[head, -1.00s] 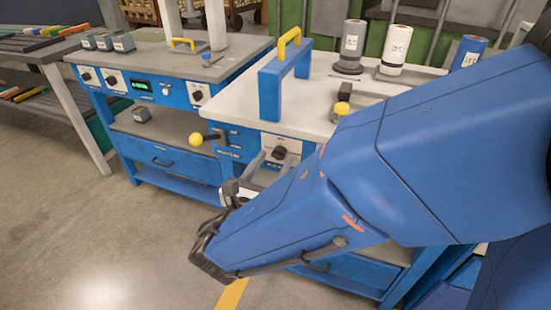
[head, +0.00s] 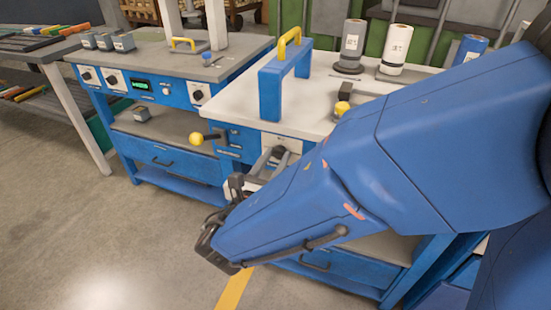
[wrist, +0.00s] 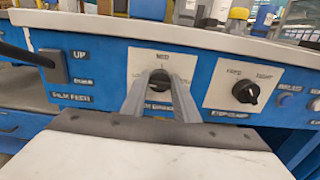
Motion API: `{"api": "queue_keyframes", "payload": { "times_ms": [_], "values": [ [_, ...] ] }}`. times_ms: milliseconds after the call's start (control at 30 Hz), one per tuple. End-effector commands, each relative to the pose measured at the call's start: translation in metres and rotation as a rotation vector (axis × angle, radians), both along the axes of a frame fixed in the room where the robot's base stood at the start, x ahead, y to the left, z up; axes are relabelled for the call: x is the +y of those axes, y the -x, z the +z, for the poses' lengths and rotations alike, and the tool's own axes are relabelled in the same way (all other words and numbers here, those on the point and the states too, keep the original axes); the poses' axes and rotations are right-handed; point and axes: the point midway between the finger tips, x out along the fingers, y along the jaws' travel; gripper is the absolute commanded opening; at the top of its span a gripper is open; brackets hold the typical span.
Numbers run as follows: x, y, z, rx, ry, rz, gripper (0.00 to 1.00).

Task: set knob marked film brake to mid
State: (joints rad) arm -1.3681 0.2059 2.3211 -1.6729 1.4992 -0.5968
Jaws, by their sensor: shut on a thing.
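In the wrist view a white plate (wrist: 143,68) on the blue panel bears the word MID at its top; the label below it is partly hidden by my fingers. Its dark knob (wrist: 160,77) shows only in part between the fingertips. My gripper (wrist: 160,82) is shut on this knob, one grey finger on each side. The knob's pointer is too covered to read. In the head view my gripper (head: 272,156) reaches the front panel of the near bench, largely behind my blue forearm.
To the right is another black knob (wrist: 245,91) on a white plate, with further small controls beyond. To the left is a lever with a yellow ball (head: 196,139). A blue stand with a yellow handle (head: 289,42) is on the bench top. The floor at front left is clear.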

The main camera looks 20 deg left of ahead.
Motion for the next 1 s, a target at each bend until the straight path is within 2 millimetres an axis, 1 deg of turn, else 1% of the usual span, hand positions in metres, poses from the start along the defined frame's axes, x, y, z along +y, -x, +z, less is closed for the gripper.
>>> {"api": "queue_keyframes", "payload": {
  "times_ms": [167,367,1000],
  "values": [
    [-0.0003,0.0001,-0.0001,-0.005,-0.058,0.0,0.05],
    [-0.0007,0.0002,-0.0002,-0.015,-0.193,0.0,0.05],
    [-0.0027,0.0004,-0.0015,-0.061,-0.795,0.0,0.05]
  ]
}}
